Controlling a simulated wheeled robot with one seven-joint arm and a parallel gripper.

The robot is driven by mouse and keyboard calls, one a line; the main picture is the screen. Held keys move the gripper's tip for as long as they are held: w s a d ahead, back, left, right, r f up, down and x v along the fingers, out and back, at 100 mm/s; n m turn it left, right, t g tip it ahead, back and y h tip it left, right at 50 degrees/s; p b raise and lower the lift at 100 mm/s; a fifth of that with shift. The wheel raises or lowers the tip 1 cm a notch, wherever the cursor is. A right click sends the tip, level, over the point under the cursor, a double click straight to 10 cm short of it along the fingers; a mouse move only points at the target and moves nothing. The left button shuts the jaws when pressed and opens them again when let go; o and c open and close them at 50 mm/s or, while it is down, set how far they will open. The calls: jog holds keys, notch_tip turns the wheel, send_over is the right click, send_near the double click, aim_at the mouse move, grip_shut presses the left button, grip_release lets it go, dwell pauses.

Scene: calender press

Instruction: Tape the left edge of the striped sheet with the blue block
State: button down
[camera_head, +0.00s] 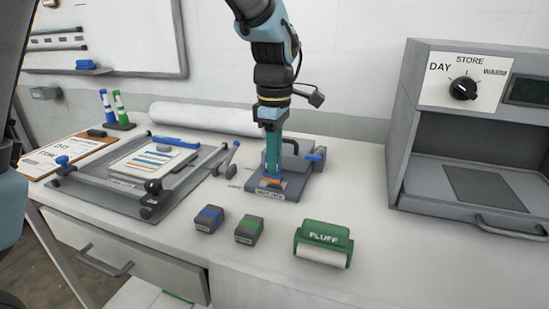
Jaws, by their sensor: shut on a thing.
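The striped sheet (155,160), white with blue and orange stripes, lies in the grey flat frame (192,176) on the left of the bench. A dark grey block with a blue band (208,218) sits on the bench in front, apart from my gripper. My gripper (272,177) points down over the grey device (291,187) at the middle of the bench, right of the sheet. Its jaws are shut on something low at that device. An orange piece shows at the fingertips, but what is held is mostly hidden.
A similar block with a green band (249,230) stands beside the blue-banded one. A green roller marked FLUFF (323,243) lies near the front edge. A large grey machine with a dial (463,88) stands at right. A white roll (205,116) lies behind.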

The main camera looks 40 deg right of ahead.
jog(key=shift+r+p, duration=2.75)
jog(key=shift+r, duration=0.7)
jog(key=shift+f, duration=0.1)
